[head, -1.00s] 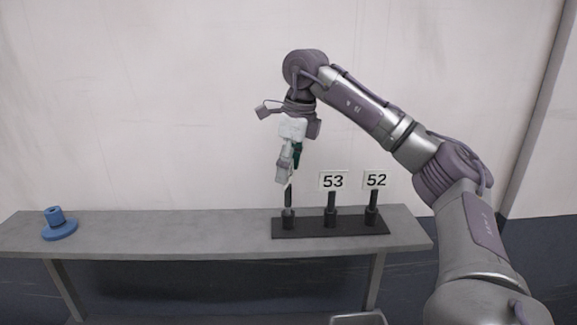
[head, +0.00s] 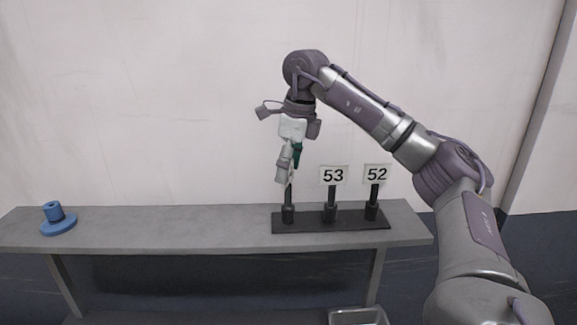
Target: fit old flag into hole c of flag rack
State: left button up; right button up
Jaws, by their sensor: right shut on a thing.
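The flag rack (head: 310,226) is a black base with three sockets on the grey bench. Flags numbered 53 (head: 333,176) and 52 (head: 377,174) stand upright in the middle and right sockets. My right gripper (head: 284,180) points down above the left socket and is shut on a flag. That flag's black stem (head: 288,200) reaches down to the left socket (head: 288,214) and looks upright. Its plate is hidden by the gripper, so I cannot read its number. Hole letters are not visible. My left gripper is not in view.
A blue flanged part (head: 57,218) stands at the left end of the grey bench (head: 170,226). The bench between it and the rack is clear. A metal tray (head: 358,315) shows low at the bottom edge, below the bench.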

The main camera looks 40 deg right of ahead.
jog(key=shift+f, duration=0.2)
jog(key=o, duration=1.3)
notch_tip(320, 180, up, 12)
jog(key=s, duration=0.1)
jog(key=shift+s+d, duration=0.4)
jog(key=shift+d, duration=0.05)
jog(key=shift+f, duration=0.15)
